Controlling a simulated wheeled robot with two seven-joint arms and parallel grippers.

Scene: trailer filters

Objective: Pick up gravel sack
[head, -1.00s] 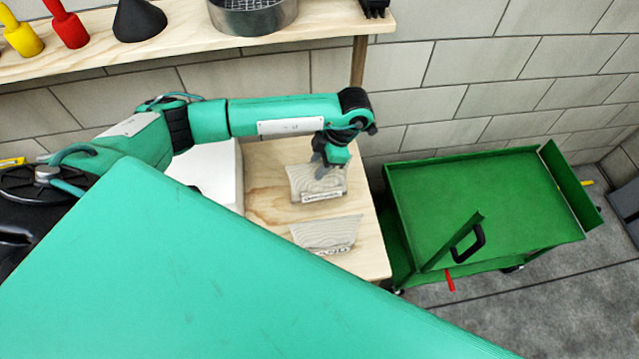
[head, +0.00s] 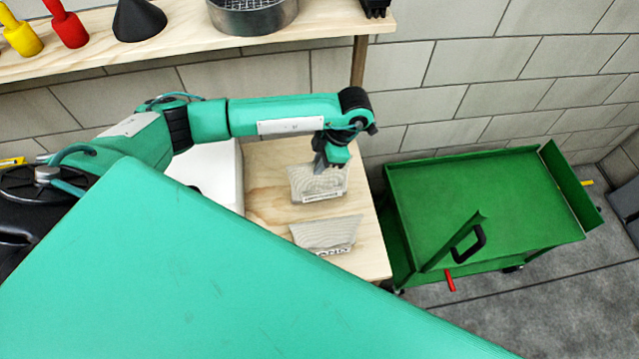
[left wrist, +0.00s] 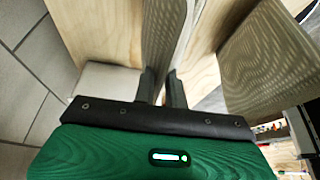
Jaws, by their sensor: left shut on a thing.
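The gravel sack (head: 318,188), grey and wavy-patterned with a pale label, stands on the wooden table at the far side. My left gripper (head: 325,165) reaches down onto its top edge and is shut on it. In the left wrist view the fingers (left wrist: 160,88) pinch the sack's thin upper part (left wrist: 168,40). A second grey sack (head: 326,235), with dark lettering on its front, lies nearer me on the same table; it also shows in the left wrist view (left wrist: 265,60). My right gripper is not in view.
The wooden table (head: 265,190) has a white block (head: 215,170) at its left. A green cart (head: 470,200) with a black handle stands to the right, its top empty. A shelf (head: 190,48) above holds a metal sieve, a black cone and coloured tools.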

